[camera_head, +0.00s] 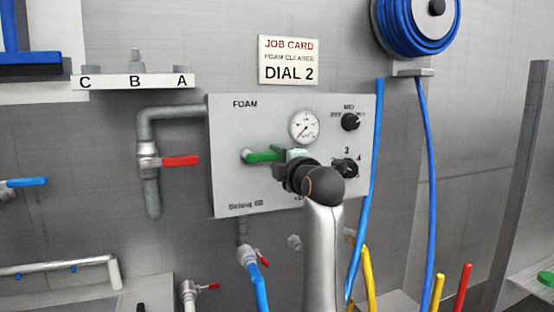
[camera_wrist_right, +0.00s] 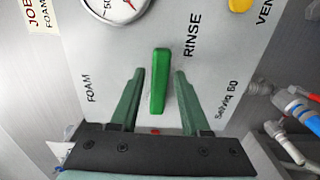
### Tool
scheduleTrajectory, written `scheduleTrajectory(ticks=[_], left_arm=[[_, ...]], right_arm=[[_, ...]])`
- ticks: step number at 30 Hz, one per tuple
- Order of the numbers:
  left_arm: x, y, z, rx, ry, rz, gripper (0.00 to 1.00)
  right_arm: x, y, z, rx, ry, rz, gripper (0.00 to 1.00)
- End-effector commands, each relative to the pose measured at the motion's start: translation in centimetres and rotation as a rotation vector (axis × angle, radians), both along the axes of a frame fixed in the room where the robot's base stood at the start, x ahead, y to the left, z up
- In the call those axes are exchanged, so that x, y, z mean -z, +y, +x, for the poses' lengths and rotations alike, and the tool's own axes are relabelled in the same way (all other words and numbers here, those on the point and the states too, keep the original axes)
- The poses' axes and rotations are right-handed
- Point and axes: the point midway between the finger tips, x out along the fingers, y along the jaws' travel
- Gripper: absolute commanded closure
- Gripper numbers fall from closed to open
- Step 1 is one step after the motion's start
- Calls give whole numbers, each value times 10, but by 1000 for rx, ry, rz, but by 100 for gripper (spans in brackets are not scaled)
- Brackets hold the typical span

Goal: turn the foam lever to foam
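The green foam lever (camera_wrist_right: 160,82) sits on the grey panel (camera_head: 232,190) between the words FOAM and RINSE. In the wrist view it lies lengthwise between the two dark green fingers of my right gripper (camera_wrist_right: 159,73). The gripper is open, with a visible gap on each side of the lever. In the head view, my right gripper (camera_head: 281,154) is in front of the panel below the gauge. There a green bar (camera_head: 262,157) runs sideways from a pale knob, partly hidden by my gripper and wrist. My left gripper is not in view.
A round gauge (camera_head: 304,127) and two black dials (camera_head: 350,121) are on the panel. A red-handled valve (camera_head: 180,161) is on the pipe to its left. Blue hose (camera_head: 427,170) hangs from a reel at the right. A job card (camera_head: 289,60) reads DIAL 2.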

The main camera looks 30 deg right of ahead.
Motion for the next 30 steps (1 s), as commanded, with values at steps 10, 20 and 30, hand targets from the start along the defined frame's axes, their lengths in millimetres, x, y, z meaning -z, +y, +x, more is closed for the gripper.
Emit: scheduleTrajectory(ticks=[10, 20, 30], left_arm=[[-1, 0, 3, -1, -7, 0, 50], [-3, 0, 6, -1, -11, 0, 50], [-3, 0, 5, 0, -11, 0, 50]], right_arm=[[0, 0, 0, 0, 0, 0, 94], [0, 0, 0, 0, 1, 0, 100], [0, 0, 0, 0, 1, 0, 100]])
